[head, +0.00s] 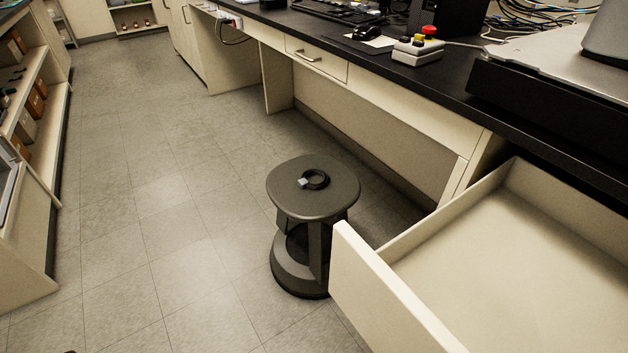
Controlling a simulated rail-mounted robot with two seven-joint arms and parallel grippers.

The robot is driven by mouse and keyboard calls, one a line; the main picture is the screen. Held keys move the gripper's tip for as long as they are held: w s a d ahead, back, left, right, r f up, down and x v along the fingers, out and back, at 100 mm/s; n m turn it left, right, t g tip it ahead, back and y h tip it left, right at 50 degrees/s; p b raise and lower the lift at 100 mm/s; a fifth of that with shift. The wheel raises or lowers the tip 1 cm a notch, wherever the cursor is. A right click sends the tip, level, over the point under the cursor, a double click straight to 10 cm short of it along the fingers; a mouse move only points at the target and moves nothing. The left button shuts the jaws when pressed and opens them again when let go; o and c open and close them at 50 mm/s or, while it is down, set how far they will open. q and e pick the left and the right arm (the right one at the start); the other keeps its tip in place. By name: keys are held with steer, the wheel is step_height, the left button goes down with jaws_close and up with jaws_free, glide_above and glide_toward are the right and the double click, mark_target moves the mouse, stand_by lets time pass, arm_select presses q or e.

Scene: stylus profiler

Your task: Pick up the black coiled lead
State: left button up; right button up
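The black coiled lead (318,180) lies as a small ring on the flat top of a dark grey round stool (335,199). A small light grey piece (302,182), which looks like the lead's connector, sits at the ring's left side. The lead is in plain view, with nothing over it. Neither of my grippers shows in the head view.
An open, empty-looking drawer (490,270) juts out just right of the stool. The black bench top (440,85) carries a control box (418,50) with a red button and a mouse (366,32). Shelving (40,135) stands at the left. The floor (160,220) between is clear.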

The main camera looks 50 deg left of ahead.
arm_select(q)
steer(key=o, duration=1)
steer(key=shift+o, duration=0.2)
